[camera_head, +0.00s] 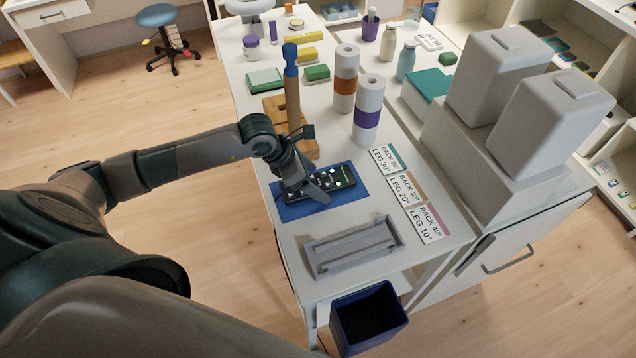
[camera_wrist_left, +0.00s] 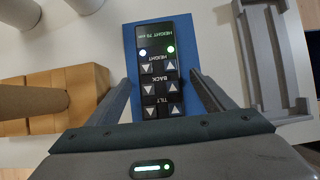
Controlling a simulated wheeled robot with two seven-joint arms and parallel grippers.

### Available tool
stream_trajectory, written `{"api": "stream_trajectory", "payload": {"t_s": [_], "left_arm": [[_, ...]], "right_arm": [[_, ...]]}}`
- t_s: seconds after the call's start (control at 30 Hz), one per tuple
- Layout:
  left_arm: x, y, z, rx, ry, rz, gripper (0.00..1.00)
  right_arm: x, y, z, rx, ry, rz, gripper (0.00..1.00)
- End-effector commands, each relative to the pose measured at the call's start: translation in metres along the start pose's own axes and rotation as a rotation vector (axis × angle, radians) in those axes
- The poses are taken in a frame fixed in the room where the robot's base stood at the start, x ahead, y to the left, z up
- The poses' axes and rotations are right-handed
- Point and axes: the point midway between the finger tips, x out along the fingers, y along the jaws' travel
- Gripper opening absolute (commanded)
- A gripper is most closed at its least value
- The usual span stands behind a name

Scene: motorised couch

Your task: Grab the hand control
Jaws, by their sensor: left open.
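The hand control (camera_head: 340,184) is a black handset with buttons, lying on a blue mat (camera_head: 297,211) on the white table. My left gripper (camera_head: 312,188) is over the handset's left part. In the left wrist view, the open fingers of my left gripper (camera_wrist_left: 158,95) stand one on each side of the handset, with gaps visible. Whether they reach down to the mat is hard to tell. My right gripper is not in view.
A grey tray (camera_head: 318,268) lies in front of the mat, and a wooden block stand (camera_head: 272,104) with a post is behind it. Paper rolls (camera_head: 367,95) and label cards (camera_head: 406,187) are to the right. A blue bin (camera_head: 346,308) is at the front edge.

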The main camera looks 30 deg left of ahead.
Motion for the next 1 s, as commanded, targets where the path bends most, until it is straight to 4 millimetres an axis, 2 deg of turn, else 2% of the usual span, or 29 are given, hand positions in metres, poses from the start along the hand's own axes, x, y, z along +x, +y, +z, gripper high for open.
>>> {"api": "stream_trajectory", "payload": {"t_s": [0.07,0.27,0.3,0.73,0.87,1.0], "left_arm": [[0.0,0.0,0.0,0.0,0.0,0.0,0.75],[0.0,0.0,0.0,0.0,0.0,0.0,0.3],[0.0,0.0,0.0,0.0,0.0,0.0,0.26],[-0.006,0.0,0.004,0.002,-0.003,0.0,0.26],[-0.016,0.001,0.01,0.003,-0.004,0.003,0.26],[-0.035,0.001,0.021,0.004,-0.005,0.004,0.26]], "right_arm": [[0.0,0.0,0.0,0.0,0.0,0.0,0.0],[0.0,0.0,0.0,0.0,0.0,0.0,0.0],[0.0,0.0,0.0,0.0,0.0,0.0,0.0],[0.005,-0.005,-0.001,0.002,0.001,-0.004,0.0],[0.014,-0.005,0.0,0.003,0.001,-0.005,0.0],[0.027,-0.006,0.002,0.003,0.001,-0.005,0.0]]}}
